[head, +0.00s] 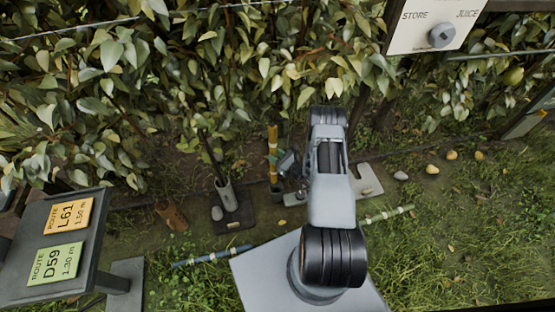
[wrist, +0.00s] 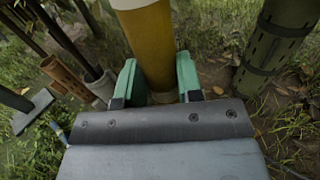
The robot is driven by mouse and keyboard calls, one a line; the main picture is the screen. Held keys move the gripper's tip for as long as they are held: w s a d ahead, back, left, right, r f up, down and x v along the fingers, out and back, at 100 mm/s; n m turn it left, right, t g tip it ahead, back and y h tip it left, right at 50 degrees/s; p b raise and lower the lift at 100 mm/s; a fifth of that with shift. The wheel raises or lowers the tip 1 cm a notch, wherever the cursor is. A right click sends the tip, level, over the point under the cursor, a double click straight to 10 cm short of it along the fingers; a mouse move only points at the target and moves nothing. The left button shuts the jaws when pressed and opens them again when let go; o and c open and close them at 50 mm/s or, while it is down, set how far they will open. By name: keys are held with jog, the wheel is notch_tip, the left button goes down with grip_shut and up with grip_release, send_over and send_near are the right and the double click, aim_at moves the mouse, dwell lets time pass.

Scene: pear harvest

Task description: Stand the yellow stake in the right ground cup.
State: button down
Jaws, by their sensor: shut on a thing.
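The yellow stake (head: 272,142) stands about upright in the head view, with a pale band on it. My gripper (head: 288,165) is beside it, partly hidden by my arm. In the wrist view the green fingertips (wrist: 158,82) are shut on the yellow stake (wrist: 150,45), one on each side. A small dark cup (head: 277,188) shows at the stake's lower end; I cannot tell whether the stake is seated in it. Another, grey cup (head: 225,191) on a dark plate stands to the left with a dark pole in it.
A blue-and-white pole (head: 215,257) lies on the grass. Dense foliage (head: 240,55) fills the back.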

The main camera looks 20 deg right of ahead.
jog(key=f, duration=0.2)
jog(key=f+m+h, duration=0.1)
jog(key=shift+s+d+f+t, duration=0.15)
jog(key=shift+s+d+t, duration=0.15)
jog(key=shift+s+d, duration=0.1)
jog(key=shift+f, duration=0.1)
notch_tip(320, 180, down, 10)
jog(key=b, duration=0.8)
jog(key=shift+f+b, duration=0.15)
jog(key=shift+b, duration=0.15)
dwell(0.3)
dwell(0.4)
jog(key=c, duration=0.7)
grip_release()
